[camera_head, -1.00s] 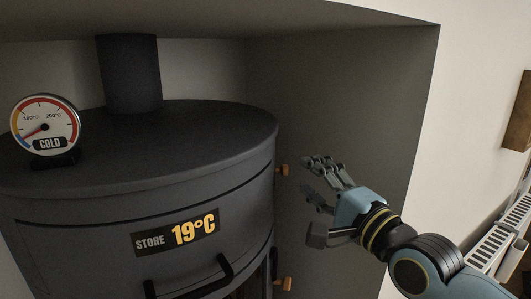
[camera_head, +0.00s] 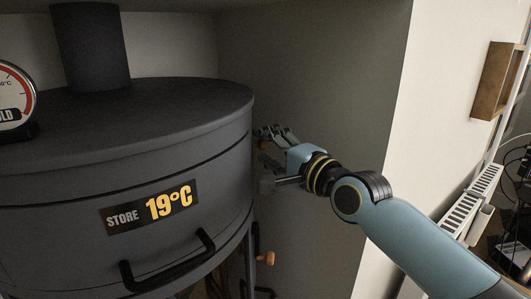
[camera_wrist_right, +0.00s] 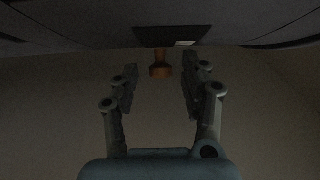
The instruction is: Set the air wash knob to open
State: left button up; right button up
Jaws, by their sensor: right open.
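The dark grey stove (camera_head: 130,140) has two small orange-brown wooden knobs on its right side; I cannot tell from any label which one is the air wash knob. The upper knob (camera_head: 263,144) is partly hidden by my right gripper (camera_head: 266,152). The lower knob (camera_head: 266,258) shows below it. In the right wrist view an orange knob (camera_wrist_right: 160,70) sits under a dark plate on the stove, centred between the fingertips of my open right gripper (camera_wrist_right: 160,82). The fingers are on either side of it, with gaps showing. My left gripper is not in view.
The stove stands in an alcove; its grey side wall (camera_head: 320,90) is close to the right of my gripper. A black door handle (camera_head: 170,262) sticks out in front. A gauge (camera_head: 14,98) stands on the stove top. A white radiator (camera_head: 470,205) is at the right.

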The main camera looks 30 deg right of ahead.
jog(key=shift+w, duration=0.4)
grip_shut()
